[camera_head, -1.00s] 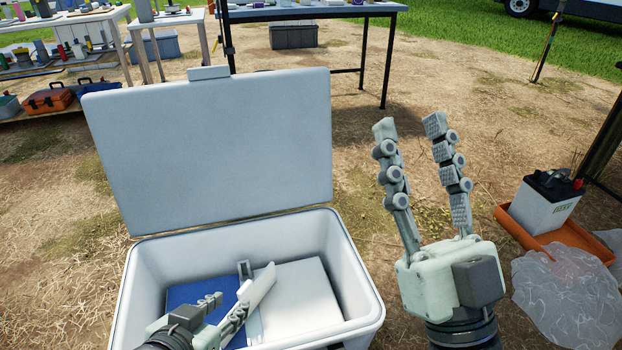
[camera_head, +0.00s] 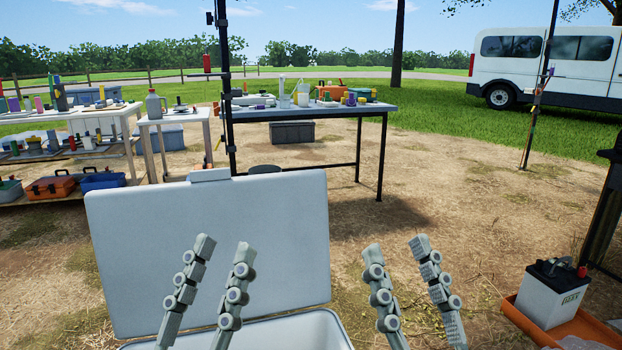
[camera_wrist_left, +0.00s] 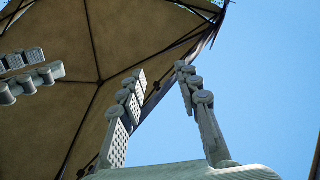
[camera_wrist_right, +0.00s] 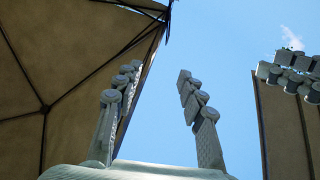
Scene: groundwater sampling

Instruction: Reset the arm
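My left gripper (camera_head: 224,248) points upward in front of the raised lid of the white cooler, its two fingers apart and nothing between them. In the left wrist view its fingers (camera_wrist_left: 162,82) stand open against the canopy and sky. My right gripper (camera_head: 396,248) points upward to the right of the lid, also open and empty. In the right wrist view its fingers (camera_wrist_right: 150,82) are apart with sky between them. The white cooler (camera_head: 290,330) shows only its rim and upper inside at the bottom edge; its contents are out of view. Its lid (camera_head: 140,250) stands open.
A table (camera_head: 330,110) with sampling gear stands behind the cooler. White tables (camera_head: 135,112) with bottles and bins are at the left. A battery (camera_head: 550,292) sits in an orange tray (camera_head: 520,318) at the lower right. A canopy (camera_wrist_left: 60,110) is overhead. Open ground lies right of the lid.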

